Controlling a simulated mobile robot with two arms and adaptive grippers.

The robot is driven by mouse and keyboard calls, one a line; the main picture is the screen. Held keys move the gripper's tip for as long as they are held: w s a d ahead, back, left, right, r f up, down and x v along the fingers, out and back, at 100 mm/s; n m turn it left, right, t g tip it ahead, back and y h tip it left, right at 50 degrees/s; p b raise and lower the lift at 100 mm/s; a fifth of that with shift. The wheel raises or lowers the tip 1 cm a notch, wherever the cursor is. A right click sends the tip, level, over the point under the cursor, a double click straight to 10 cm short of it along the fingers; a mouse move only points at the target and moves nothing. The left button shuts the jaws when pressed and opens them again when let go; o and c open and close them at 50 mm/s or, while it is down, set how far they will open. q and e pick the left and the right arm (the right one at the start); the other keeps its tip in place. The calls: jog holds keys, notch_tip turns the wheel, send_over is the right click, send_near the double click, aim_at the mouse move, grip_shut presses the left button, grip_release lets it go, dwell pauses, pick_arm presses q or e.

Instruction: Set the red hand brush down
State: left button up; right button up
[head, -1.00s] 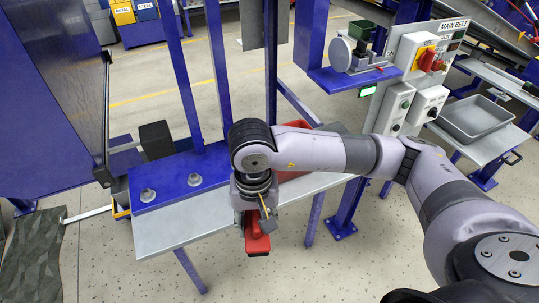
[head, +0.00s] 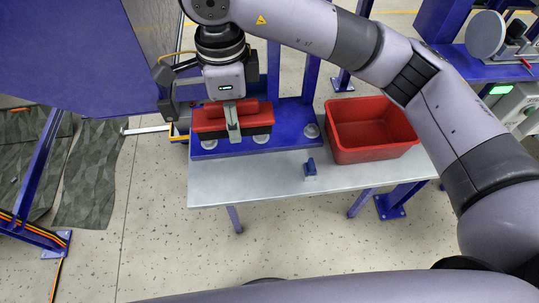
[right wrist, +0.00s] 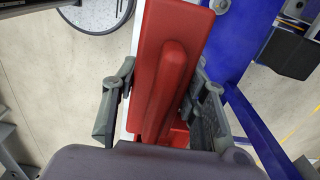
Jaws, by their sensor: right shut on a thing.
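The red hand brush (head: 206,122) has a red body with dark bristles below. My right gripper (head: 233,122) is shut on it across the middle, with one finger in front. The brush is level over the blue plate (head: 285,122) at the left end of the grey table (head: 255,182); whether its bristles touch anything is unclear. In the right wrist view the brush (right wrist: 165,70) lies between the two fingers of the right gripper (right wrist: 165,95). My left gripper is not in view.
A red bin (head: 380,154) stands on the table to the right. A small blue piece (head: 310,168) lies near the front edge. Grey round knobs (head: 311,131) sit on the blue plate. The table's front left part is clear. A blue panel (head: 70,50) rises at left.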

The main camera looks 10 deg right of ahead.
jog(key=p, duration=0.4)
send_over(244, 179)
notch_tip(244, 179, down, 15)
jog(key=shift+r, duration=0.15)
jog(key=shift+f, duration=0.6)
notch_tip(244, 179, down, 3)
jog(key=shift+f+p, duration=0.1)
jog(key=shift+p, duration=0.35)
jog(key=shift+f, duration=0.35)
jog(key=shift+f, duration=0.1)
jog(key=shift+f, duration=0.15)
jog(key=o, duration=1.1)
